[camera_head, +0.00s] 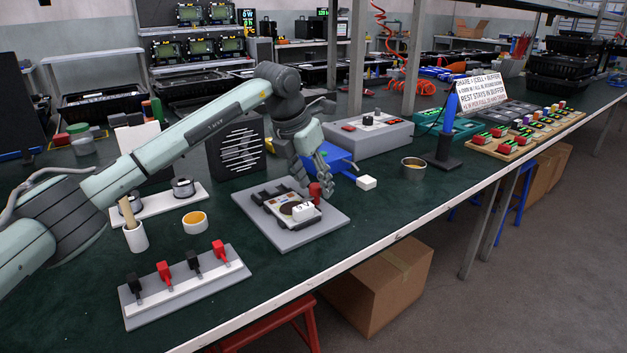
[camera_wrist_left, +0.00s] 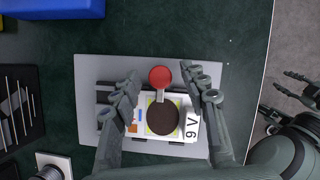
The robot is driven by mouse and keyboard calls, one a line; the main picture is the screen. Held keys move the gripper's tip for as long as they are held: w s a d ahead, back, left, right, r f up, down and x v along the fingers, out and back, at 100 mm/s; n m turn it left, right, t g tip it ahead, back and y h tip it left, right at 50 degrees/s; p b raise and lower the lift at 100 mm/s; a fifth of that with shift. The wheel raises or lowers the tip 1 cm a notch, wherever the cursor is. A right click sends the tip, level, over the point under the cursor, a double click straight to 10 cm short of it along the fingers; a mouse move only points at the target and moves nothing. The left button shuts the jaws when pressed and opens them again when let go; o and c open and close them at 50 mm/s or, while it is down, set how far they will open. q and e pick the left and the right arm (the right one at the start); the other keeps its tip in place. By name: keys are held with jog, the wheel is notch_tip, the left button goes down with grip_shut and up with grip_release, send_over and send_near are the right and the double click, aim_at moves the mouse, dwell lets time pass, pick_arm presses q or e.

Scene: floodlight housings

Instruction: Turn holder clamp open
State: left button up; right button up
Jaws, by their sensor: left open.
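The holder (camera_head: 268,202) is a dark frame on a grey baseplate (camera_head: 290,238), with a pale block marked 9 V (camera_wrist_left: 188,128) and a dark round disc (camera_wrist_left: 162,118) in it. Its clamp has a red knob (camera_head: 315,191) on a short pale lever; the knob also shows in the left wrist view (camera_wrist_left: 160,76). My left gripper (camera_head: 313,182) is open above the holder. In the wrist view its fingers (camera_wrist_left: 160,88) stand on either side of the red knob, with gaps to it. My right gripper (camera_wrist_left: 291,101) shows past the table edge, its fingers apart.
A board with red and black clips (camera_head: 192,283) lies in front left.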

jog(key=shift+a, duration=0.1)
pick_arm(q)
grip_shut()
pick_arm(e)
jog(key=shift+w+r, duration=0.2)
